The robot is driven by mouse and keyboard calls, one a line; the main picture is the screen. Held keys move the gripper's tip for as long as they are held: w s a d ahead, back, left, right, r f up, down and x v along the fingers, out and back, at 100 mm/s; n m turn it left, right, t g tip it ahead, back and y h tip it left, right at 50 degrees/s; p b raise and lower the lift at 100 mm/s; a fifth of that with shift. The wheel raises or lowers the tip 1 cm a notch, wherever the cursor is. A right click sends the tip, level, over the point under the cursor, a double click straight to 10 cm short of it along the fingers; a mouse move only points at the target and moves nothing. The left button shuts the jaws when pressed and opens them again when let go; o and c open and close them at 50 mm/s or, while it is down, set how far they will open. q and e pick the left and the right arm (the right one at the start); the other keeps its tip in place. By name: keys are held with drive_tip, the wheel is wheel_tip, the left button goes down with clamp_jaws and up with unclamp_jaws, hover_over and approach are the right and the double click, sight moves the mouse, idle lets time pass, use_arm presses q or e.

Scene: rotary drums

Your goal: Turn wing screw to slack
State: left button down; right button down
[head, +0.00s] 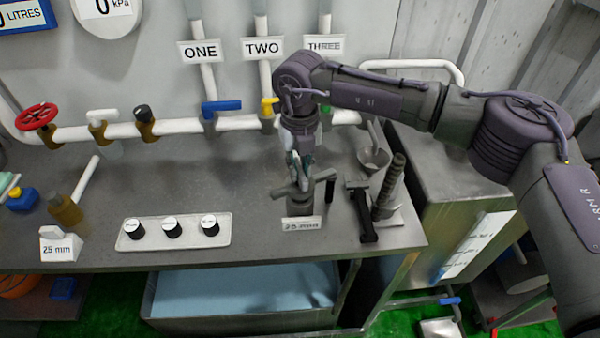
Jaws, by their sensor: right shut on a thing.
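The wing screw (283,191) is a grey cross-bar on top of a short dark cylindrical clamp body (300,207) near the bench's front edge. A small white label (302,224) stands in front of it; its text is too small to read. My right gripper (303,178) points down from above with its fingers at the wing screw, shut on it. The fingers hide the middle of the screw, and its wings stick out to the left and right. My left gripper is not in view.
A hammer-like tool (360,209), a dark ribbed post (388,187) and a metal funnel (374,157) stand close on the right. A white tray (224,226) with black knobs lies left. Pipes with valves run behind. Bare bench (200,180) lies left of the clamp.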

drive_tip(key=n+b, duration=0.1)
drive_tip(key=b, duration=0.1)
drive_tip(key=n+b, duration=0.1)
drive_tip(key=n, duration=0.1)
drive_tip(key=shift+f+n+b, duration=0.2)
drive_tip(key=shift+n+b, duration=0.1)
drive_tip(key=shift+b, duration=0.1)
drive_tip(key=n+b, duration=0.2)
drive_tip(key=shift+n, duration=0.4)
drive_tip(key=n+b, duration=0.1)
drive_tip(key=n, duration=0.1)
drive_tip(key=shift+r+n+b, duration=0.15)
drive_tip(key=shift+n+b, duration=0.15)
drive_tip(key=shift+b, duration=0.05)
drive_tip(key=n+b, duration=0.1)
drive_tip(key=n, duration=0.2)
drive_tip(key=shift+n, duration=0.3)
drive_tip(key=n+b, duration=0.1)
drive_tip(key=n, duration=0.2)
drive_tip(key=shift+r+n, duration=0.1)
drive_tip(key=shift+n, duration=0.3)
drive_tip(key=n, duration=1.4)
